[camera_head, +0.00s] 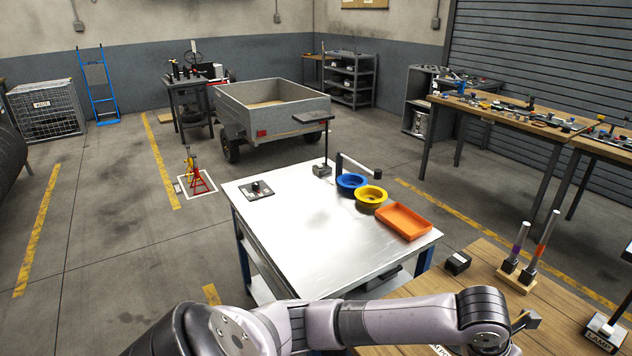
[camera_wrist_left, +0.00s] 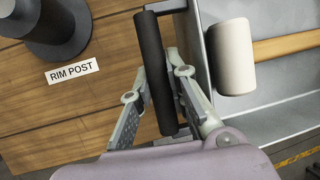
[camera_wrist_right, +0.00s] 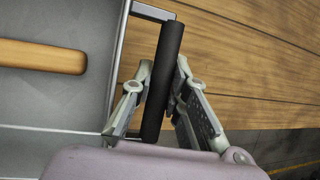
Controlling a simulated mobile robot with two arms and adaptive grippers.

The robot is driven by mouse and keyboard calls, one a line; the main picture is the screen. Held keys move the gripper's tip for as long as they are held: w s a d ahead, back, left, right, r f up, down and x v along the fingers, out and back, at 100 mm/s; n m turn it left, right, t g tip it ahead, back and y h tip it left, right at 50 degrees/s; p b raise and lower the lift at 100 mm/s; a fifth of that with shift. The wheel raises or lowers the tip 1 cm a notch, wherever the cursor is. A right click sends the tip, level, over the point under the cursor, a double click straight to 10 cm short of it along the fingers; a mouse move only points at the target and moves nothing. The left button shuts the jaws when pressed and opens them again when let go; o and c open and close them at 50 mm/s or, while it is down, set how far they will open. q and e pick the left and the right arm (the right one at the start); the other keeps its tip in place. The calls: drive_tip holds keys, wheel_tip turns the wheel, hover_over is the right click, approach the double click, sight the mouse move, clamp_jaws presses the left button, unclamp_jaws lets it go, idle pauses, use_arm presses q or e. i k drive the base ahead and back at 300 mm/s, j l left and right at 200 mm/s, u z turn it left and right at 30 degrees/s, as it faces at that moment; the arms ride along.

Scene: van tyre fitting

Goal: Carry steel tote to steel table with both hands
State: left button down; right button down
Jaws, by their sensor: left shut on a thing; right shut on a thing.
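The steel tote is a grey open box with a black bar handle at each end. In the left wrist view, the tote (camera_wrist_left: 212,88) is at the right and my left gripper (camera_wrist_left: 158,88) is shut on its handle (camera_wrist_left: 154,55). In the right wrist view, the tote (camera_wrist_right: 112,75) is at the left and my right gripper (camera_wrist_right: 158,85) is shut on the other handle (camera_wrist_right: 170,55). A mallet with a pale head (camera_wrist_left: 231,57) lies in the tote. The steel table (camera_head: 300,225) stands ahead in the head view, where the tote is not visible.
On the steel table are an orange tray (camera_head: 404,221), yellow bowl (camera_head: 370,196), blue bowl (camera_head: 351,183), stand (camera_head: 322,169) and small dark plate (camera_head: 257,190). A wooden bench (camera_head: 475,285) with upright rods adjoins at right. A RIM POST label (camera_wrist_left: 73,71) lies on wood.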

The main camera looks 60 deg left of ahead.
sight(328, 230)
drive_tip(key=j, duration=0.5)
drive_tip(key=k+j, duration=0.15)
drive_tip(key=j, duration=2.5)
drive_tip(key=i+j, duration=0.1)
drive_tip(key=j, duration=0.2)
drive_tip(key=i+j, duration=0.15)
drive_tip(key=j, duration=0.2)
drive_tip(key=i+j, duration=0.1)
drive_tip(key=j, duration=0.2)
drive_tip(key=i+j+u, duration=0.1)
drive_tip(key=j, duration=0.2)
